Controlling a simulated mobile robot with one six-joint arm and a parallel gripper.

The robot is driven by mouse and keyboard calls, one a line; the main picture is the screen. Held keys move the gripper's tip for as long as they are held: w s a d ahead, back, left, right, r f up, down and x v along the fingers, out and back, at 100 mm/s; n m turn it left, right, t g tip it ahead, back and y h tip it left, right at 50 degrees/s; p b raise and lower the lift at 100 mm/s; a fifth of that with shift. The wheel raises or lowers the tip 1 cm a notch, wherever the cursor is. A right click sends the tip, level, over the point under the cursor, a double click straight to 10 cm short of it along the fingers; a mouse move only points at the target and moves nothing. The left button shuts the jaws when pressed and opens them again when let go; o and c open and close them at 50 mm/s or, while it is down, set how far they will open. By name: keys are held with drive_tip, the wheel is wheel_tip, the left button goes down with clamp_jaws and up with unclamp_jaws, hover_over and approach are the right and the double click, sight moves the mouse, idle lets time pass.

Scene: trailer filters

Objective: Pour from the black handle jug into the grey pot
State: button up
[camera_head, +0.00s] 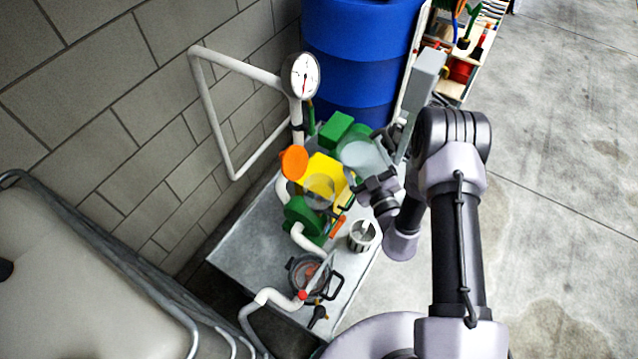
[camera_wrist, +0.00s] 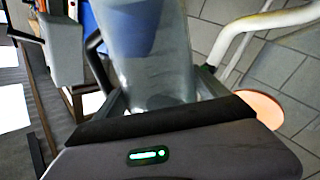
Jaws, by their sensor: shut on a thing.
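A see-through, grey-blue jug (camera_head: 363,157) is in my gripper (camera_head: 374,180), above the far right part of the metal-topped bench. In the wrist view the jug (camera_wrist: 145,45) stands between the two fingers, with its black handle (camera_wrist: 94,50) on the left. My gripper (camera_wrist: 160,102) is shut on the jug's body. The jug's contents cannot be made out. A small light grey pot (camera_head: 362,237) stands on the bench below and nearer than the jug. A wider pot with black handles (camera_head: 311,274), reddish inside, stands further forward; which one is the grey pot is unclear.
A green and yellow pump (camera_head: 325,170) with an orange disc (camera_head: 293,161), white pipes and a gauge (camera_head: 301,76) crowds the bench (camera_head: 247,240). A blue barrel (camera_head: 358,60) stands behind, a block wall left. Open floor (camera_head: 570,190) lies right.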

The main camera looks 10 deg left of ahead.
drive_tip(key=shift+r, duration=0.2)
drive_tip(key=shift+s+a+r, duration=0.1)
drive_tip(key=shift+r, duration=0.2)
drive_tip(key=shift+s+a+r+n, duration=0.2)
drive_tip(key=shift+r+n, duration=0.4)
drive_tip(key=shift+r, duration=0.25)
drive_tip(key=shift+f+n, duration=0.1)
drive_tip(key=shift+n, duration=0.2)
drive_tip(key=shift+s+a+n+y+b, duration=0.1)
drive_tip(key=shift+n+y+b, duration=0.15)
drive_tip(key=shift+n+b, duration=0.85)
drive_tip(key=shift+s+a+n+y+b, duration=0.1)
drive_tip(key=shift+n+y+b, duration=0.35)
drive_tip(key=shift+b, duration=1.1)
idle(1.4)
drive_tip(key=shift+f+n+b, duration=0.55)
drive_tip(key=shift+n+b, duration=0.2)
drive_tip(key=shift+b, duration=0.5)
idle(1.0)
